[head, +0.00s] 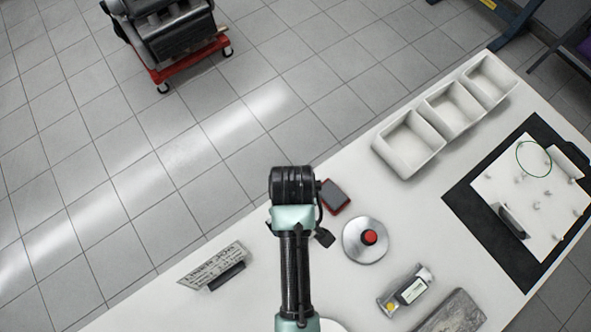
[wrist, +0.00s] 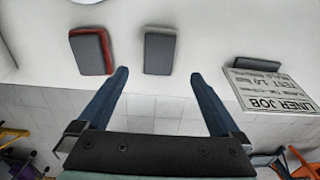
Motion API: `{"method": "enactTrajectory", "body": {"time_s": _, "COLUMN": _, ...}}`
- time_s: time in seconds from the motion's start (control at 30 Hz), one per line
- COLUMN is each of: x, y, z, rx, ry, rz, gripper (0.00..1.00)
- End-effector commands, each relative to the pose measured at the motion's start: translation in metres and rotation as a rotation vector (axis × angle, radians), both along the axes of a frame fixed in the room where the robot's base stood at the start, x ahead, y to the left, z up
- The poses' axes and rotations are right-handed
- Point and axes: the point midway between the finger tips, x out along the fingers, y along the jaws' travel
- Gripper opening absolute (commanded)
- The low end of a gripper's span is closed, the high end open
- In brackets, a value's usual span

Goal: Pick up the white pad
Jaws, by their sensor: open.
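In the wrist view a grey-faced pad (wrist: 160,53) with pale edges lies on the white bench between and just beyond my fingertips; it looks like the white pad, though its face is grey. It is hidden in the head view, where my arm covers that spot. My gripper (wrist: 159,76) is open and empty, with one blue finger to each side of the pad's line. A similar pad with a red edge (wrist: 91,52) lies to its left, also in the head view (head: 335,196). A dark block (wrist: 257,65) lies by the LINER JOB sign (wrist: 272,90).
In the head view a metal disc with a red knob (head: 369,237), a small labelled packet (head: 408,289) and a grey block (head: 455,314) lie on the bench. Three joined white bins (head: 408,142) and a black mat (head: 463,197) are farther right. The bench edge is close to the pads.

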Motion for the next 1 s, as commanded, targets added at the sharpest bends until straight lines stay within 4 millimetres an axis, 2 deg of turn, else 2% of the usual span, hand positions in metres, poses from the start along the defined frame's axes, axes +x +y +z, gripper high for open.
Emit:
{"method": "enactTrajectory", "body": {"time_s": 0.1, "x": 0.0, "y": 0.0, "z": -0.015, "rx": 0.0, "ry": 0.0, "rz": 0.0, "gripper": 1.0}}
{"method": "enactTrajectory", "body": {"time_s": 0.37, "x": 0.003, "y": 0.001, "z": -0.033, "rx": 0.0, "ry": -0.001, "rz": 0.0, "gripper": 1.0}}
{"method": "enactTrajectory", "body": {"time_s": 0.63, "x": 0.005, "y": 0.003, "z": -0.067, "rx": 0.0, "ry": -0.004, "rz": -0.001, "gripper": 1.0}}
{"method": "enactTrajectory", "body": {"time_s": 0.93, "x": 0.006, "y": 0.003, "z": -0.073, "rx": 0.001, "ry": -0.006, "rz": -0.001, "gripper": 1.0}}
{"method": "enactTrajectory", "body": {"time_s": 0.97, "x": 0.006, "y": 0.003, "z": -0.073, "rx": 0.001, "ry": -0.006, "rz": -0.001, "gripper": 0.98}}
{"method": "enactTrajectory", "body": {"time_s": 1.0, "x": 0.006, "y": 0.003, "z": -0.073, "rx": 0.001, "ry": -0.006, "rz": -0.001, "gripper": 0.91}}
